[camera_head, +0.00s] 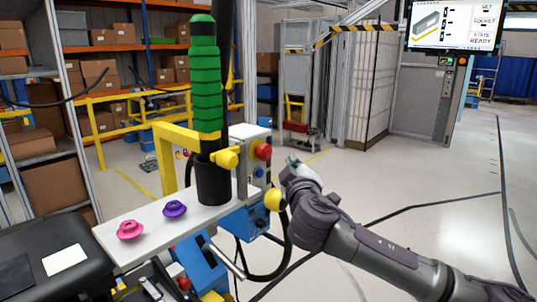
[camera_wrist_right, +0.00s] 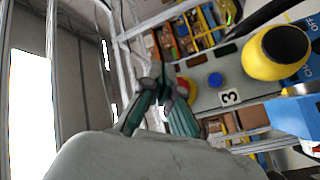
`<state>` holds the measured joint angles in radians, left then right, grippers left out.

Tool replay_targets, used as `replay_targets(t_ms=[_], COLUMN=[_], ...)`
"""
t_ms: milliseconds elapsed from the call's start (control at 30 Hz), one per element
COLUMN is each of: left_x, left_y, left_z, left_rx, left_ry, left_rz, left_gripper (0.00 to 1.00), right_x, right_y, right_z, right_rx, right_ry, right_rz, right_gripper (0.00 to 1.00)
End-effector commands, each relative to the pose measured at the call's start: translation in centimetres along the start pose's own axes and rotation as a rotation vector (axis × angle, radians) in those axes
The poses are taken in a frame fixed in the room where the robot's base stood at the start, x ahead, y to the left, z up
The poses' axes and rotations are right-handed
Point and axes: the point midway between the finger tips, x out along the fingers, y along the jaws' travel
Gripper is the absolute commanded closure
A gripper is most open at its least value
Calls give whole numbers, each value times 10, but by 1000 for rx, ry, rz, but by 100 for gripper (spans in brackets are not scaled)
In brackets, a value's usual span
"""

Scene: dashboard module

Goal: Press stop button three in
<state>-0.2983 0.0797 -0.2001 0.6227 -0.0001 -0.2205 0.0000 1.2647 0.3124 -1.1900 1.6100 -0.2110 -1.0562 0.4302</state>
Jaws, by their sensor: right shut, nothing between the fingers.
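A red stop button (camera_head: 263,151) sits on a grey control box (camera_head: 242,168) beside the white workbench in the head view. In the right wrist view the box face (camera_wrist_right: 208,100) carries a "3" label (camera_wrist_right: 231,97), a blue button (camera_wrist_right: 215,80) and the red button (camera_wrist_right: 187,88), partly hidden behind a finger. My right gripper (camera_head: 291,165) is shut and empty, just right of the box in the head view. Its fingers (camera_wrist_right: 161,84) overlap the red button's edge in the right wrist view; I cannot tell if they touch it. My left gripper is not in view.
A green-ribbed tool (camera_head: 206,80) stands in a black holder (camera_head: 212,182) near the box. Pink (camera_head: 130,230) and purple (camera_head: 175,209) parts rest on the bench (camera_head: 150,243). The floor to the right is open.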

Motion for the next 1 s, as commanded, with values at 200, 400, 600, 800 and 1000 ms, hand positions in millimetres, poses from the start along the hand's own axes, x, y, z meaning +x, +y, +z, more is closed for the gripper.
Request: replay_targets(t_ms=[200, 400, 600, 800, 1000], left_x=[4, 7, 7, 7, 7], left_y=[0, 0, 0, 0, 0], left_z=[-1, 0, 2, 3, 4], left_rx=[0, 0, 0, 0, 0], left_ry=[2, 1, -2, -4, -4], left_rz=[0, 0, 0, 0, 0], left_gripper=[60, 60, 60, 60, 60], right_x=[19, 28, 29, 29, 29], right_y=[-15, -20, -21, -21, -21], right_z=[-14, -20, -22, -22, -21], right_rx=[2, 0, 0, 0, 0], right_ry=[1, 0, 1, 1, 1], right_rz=[1, 1, 1, 1, 1], right_gripper=[100, 100, 100, 100, 100])
